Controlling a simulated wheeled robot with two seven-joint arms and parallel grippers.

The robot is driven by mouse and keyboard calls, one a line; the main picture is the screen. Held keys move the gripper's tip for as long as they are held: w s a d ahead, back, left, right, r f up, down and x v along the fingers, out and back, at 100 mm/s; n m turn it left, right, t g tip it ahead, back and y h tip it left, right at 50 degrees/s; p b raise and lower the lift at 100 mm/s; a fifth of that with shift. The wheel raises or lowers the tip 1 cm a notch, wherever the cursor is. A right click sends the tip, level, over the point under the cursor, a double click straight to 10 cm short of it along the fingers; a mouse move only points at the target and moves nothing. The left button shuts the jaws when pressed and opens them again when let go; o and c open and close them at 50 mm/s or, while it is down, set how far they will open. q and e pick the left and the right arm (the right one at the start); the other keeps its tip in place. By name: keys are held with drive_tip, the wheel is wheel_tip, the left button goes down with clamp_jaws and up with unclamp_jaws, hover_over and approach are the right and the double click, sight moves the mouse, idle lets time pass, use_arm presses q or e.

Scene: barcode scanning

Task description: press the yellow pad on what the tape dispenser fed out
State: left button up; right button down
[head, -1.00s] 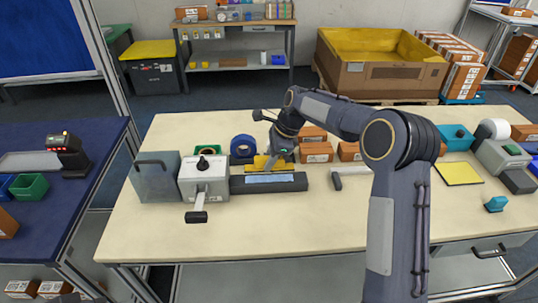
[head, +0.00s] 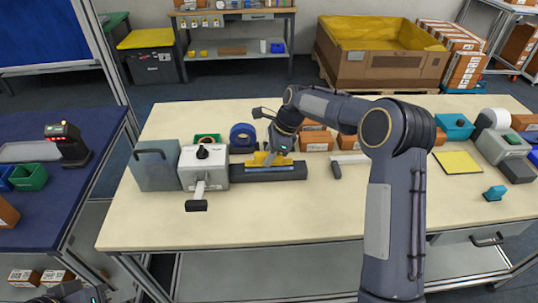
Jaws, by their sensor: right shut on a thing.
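The tape dispenser (head: 203,166) is a light grey box with a black knob on top and a front lever, left of centre on the cream table. A long dark bed (head: 294,171) runs out from its right side. My right gripper (head: 268,155) is shut on a yellow pad (head: 256,161), held low over the bed. The pad covers most of the pale blue strip on the bed. A thin pale edge shows under it, and I cannot tell for sure whether they touch. Only a bit of my left arm shows at the bottom left edge; its fingertips are out of view.
A blue tape roll (head: 243,137) and small cartons (head: 316,141) stand behind the bed. A flat yellow square (head: 457,162) and a teal block (head: 495,193) lie at the right. The table's front is clear.

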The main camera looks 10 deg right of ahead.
sight(262, 153)
drive_tip(key=shift+f+b, duration=0.3)
drive_tip(key=shift+f, duration=0.3)
idle(0.6)
drive_tip(key=shift+s+f, duration=0.1)
idle(1.4)
wheel_tip(262, 153, up, 7)
drive_tip(key=p, duration=0.7)
idle(0.5)
